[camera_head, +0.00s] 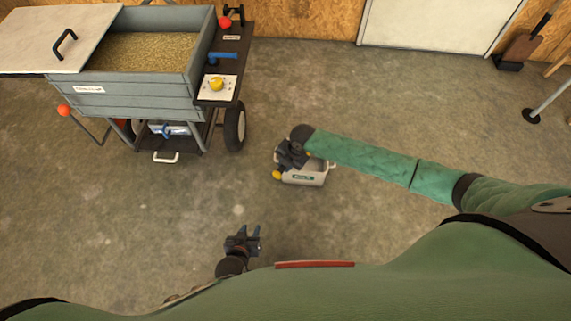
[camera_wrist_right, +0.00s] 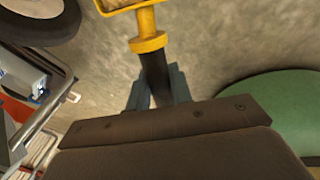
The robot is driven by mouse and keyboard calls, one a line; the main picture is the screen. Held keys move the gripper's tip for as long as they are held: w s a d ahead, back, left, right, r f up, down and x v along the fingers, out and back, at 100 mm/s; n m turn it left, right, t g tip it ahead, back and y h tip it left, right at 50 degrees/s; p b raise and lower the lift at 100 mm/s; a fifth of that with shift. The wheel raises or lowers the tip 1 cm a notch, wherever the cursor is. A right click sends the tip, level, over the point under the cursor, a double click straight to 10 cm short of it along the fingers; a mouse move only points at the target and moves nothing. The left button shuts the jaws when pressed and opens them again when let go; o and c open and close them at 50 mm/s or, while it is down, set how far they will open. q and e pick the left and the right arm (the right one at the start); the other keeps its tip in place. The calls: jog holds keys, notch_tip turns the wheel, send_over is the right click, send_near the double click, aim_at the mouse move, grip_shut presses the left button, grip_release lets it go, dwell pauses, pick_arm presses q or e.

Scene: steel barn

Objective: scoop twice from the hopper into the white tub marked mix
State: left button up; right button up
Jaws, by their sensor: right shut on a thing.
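The hopper (camera_head: 75,97) is a grey box on a wheeled cart at the upper left of the head view. Tan grain (camera_head: 150,52) shows inside it, and a pale lid (camera_head: 60,38) covers its left part. My right gripper (camera_head: 287,158) is shut on the dark handle of a yellow scoop (camera_wrist_right: 148,42), also partly seen in the head view (camera_head: 277,175). The scoop's bowl is cut off in the wrist view. A whitish tub (camera_head: 306,180) with a small teal label is partly hidden under my right gripper and arm. My left gripper (camera_head: 243,240) is open and empty, low in the middle.
The cart's dark side shelf (camera_head: 230,72) holds a blue tool (camera_head: 222,57), a yellow item (camera_head: 216,84) on a white sheet, and a red knob (camera_head: 225,22). A wheel (camera_head: 235,126) stands below. Concrete floor around the tub is clear. A shovel (camera_head: 524,45) leans at the far right.

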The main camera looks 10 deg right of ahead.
jog(key=shift+f+b, duration=0.25)
jog(key=shift+b, duration=0.05)
jog(key=shift+f, duration=0.1)
jog(key=shift+f+b, duration=0.3)
jog(key=shift+b, duration=0.15)
jog(key=shift+f+y, duration=0.1)
jog(key=shift+y, duration=0.2)
jog(key=shift+w+d+f+g+b, duration=0.1)
jog(key=shift+f+g+b, duration=0.2)
jog(key=shift+b, duration=0.15)
pick_arm(q)
jog(key=w+r+t, duration=0.3)
jog(key=r, duration=0.6)
jog(key=w+r+t+h, duration=0.1)
jog(key=w+r+t, duration=0.2)
jog(key=r, duration=0.6)
jog(key=w+r+t+h, duration=0.1)
jog(key=w+r+t, duration=0.3)
jog(key=r, duration=0.6)
jog(key=shift+w+d, duration=0.25)
jog(key=shift+d, duration=0.05)
dwell(0.5)
